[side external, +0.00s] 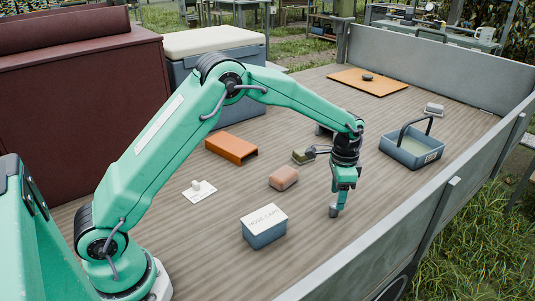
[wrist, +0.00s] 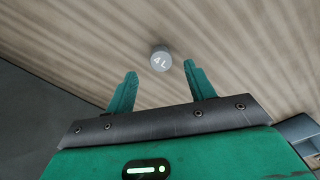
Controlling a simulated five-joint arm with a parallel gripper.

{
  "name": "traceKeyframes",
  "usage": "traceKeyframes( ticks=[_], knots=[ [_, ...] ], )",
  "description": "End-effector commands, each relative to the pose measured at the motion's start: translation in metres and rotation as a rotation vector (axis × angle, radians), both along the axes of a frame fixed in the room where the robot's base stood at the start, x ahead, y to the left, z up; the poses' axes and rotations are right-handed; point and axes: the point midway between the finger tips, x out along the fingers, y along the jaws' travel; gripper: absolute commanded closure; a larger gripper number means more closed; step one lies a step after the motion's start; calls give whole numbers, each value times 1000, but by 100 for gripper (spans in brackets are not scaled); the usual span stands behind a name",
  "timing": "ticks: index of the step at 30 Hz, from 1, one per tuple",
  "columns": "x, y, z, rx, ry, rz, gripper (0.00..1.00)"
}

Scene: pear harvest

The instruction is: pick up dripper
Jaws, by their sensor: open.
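The dripper (wrist: 161,61) is a small grey round piece marked "4 L" on the wooden bed in the wrist view. It lies just beyond my gripper's fingertips, in line with the gap between them. My gripper (wrist: 160,74) is open, with one green finger on each side and nothing between them. In the side view my gripper (side external: 337,205) points down low over the bed, near the right side wall. I cannot make out the dripper clearly there.
A blue box with a white lid (side external: 264,225), a pink block (side external: 284,178) and an orange channel piece (side external: 231,148) are left of my gripper. A blue-grey basket (side external: 412,147) stands to the right. The side wall (side external: 410,225) is close. Bed between is bare.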

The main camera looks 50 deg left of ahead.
Motion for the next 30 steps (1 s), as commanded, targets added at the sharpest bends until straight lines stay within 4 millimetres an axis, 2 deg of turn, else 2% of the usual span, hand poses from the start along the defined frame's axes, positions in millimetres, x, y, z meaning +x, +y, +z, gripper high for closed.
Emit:
traceKeyframes(
  ticks=[15, 30],
  knots=[
    [-1, 3, -48, 0, 2, 0, 46],
    [-1, 3, -51, 1, 1, 0, 46]
  ],
)
